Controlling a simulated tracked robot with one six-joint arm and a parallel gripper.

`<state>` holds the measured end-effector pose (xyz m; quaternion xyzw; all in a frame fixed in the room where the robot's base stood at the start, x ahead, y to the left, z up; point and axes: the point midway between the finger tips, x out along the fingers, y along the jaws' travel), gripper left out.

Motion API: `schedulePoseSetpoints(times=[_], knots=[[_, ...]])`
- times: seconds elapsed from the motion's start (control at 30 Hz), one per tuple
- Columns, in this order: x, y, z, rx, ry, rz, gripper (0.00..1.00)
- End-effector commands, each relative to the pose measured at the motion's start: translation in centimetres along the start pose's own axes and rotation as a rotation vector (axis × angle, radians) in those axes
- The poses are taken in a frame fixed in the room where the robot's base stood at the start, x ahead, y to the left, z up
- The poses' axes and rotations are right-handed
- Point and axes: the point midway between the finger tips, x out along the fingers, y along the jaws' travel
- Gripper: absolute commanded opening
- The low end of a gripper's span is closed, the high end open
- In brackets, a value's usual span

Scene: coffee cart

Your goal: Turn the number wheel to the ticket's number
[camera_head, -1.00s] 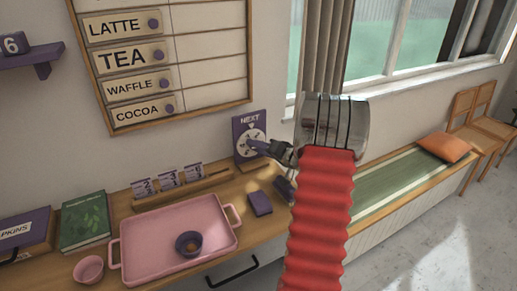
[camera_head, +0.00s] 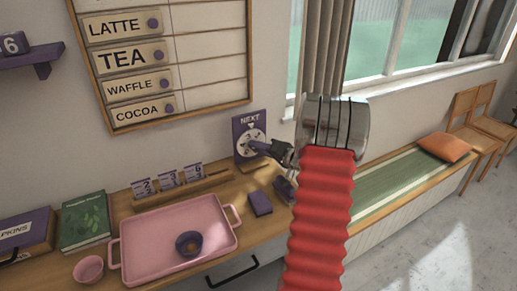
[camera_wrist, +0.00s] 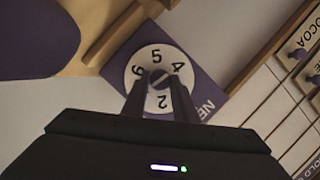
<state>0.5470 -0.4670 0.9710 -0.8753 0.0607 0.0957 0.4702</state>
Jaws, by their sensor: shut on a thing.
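The number wheel (camera_head: 250,141) is a white disc on a purple stand (camera_head: 239,121) marked NEXT, against the wall. My gripper (camera_head: 258,147) reaches it from the right. In the wrist view, my gripper (camera_wrist: 158,84) is shut on the wheel's central knob (camera_wrist: 159,77). On the wheel face (camera_wrist: 146,58), 6, 5, 4 and 2 show. The part towards NEXT is partly hidden by a finger, so I cannot tell the number there. Three tickets stand in a wooden rail (camera_head: 215,179): they seem to read 2 (camera_head: 144,187), 3 (camera_head: 168,178) and 6 (camera_head: 194,170).
A pink tray (camera_head: 137,229) holding a dark cup (camera_head: 189,244) lies on the counter. A menu board (camera_head: 210,45) hangs above; a block (camera_head: 12,43) on a shelf shows 6.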

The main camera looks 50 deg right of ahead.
Motion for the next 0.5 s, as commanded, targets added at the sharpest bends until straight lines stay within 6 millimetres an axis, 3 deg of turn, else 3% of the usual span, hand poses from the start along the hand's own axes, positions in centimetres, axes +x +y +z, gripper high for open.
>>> schedulePoseSetpoints(times=[0.5], knots=[[-0.04,0.68,0.09,0.333,-0.006,-0.12,0.04]])
